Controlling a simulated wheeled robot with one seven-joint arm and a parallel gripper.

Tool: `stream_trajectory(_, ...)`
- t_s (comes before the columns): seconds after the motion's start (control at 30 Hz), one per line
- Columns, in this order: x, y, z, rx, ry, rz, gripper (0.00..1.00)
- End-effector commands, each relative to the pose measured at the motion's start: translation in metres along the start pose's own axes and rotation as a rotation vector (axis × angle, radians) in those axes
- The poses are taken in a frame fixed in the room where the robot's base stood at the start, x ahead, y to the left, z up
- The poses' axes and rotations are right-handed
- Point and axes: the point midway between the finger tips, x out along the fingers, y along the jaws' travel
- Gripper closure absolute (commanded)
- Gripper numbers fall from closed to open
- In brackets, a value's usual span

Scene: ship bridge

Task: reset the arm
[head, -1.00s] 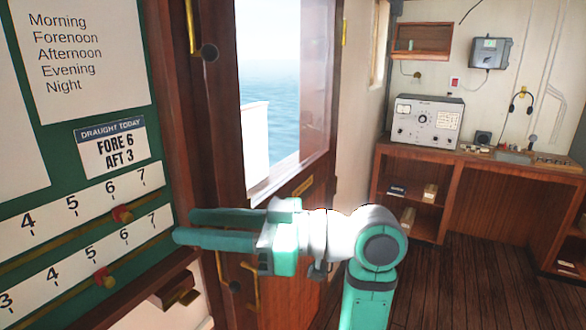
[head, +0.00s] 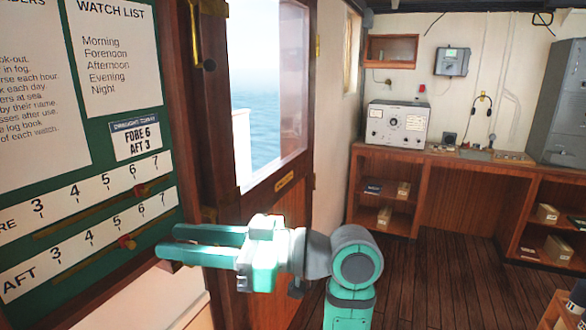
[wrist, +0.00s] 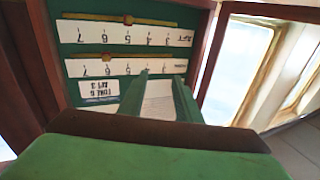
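My gripper (head: 169,241) is at the end of my arm, left of centre in the head view and pointing left. Its two teal fingers are apart with nothing between them. They appear in front of the lower right part of the green board (head: 178,232). In the wrist view my gripper (wrist: 161,76) is also open and empty, with the board upside down beyond it. I cannot tell the exact gap to the board, but no contact shows.
The board carries a fore slider (head: 138,190) near 6, an aft slider (head: 127,241) near 5, and a draught card (head: 136,135). A wooden door (head: 275,200) stands behind my arm. A desk (head: 450,160) with a radio (head: 398,124) is farther back. Floor (head: 430,280) at right is clear.

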Motion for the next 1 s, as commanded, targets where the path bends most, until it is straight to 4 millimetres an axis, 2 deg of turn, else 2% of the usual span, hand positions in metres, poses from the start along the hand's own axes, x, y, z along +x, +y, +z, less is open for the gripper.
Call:
stream_trajectory(0.27,0.003,0.024,0.028,0.086,0.068,0.078,0.69)
stream_trajectory(0.47,0.000,0.049,0.062,0.171,0.136,0.177,0.69)
stream_trajectory(0.7,-0.014,0.086,0.137,0.317,0.241,0.381,0.69)
stream_trajectory(0.83,-0.024,0.099,0.183,0.383,0.285,0.499,0.69)
stream_trajectory(1.0,-0.042,0.104,0.245,0.453,0.322,0.658,0.69)
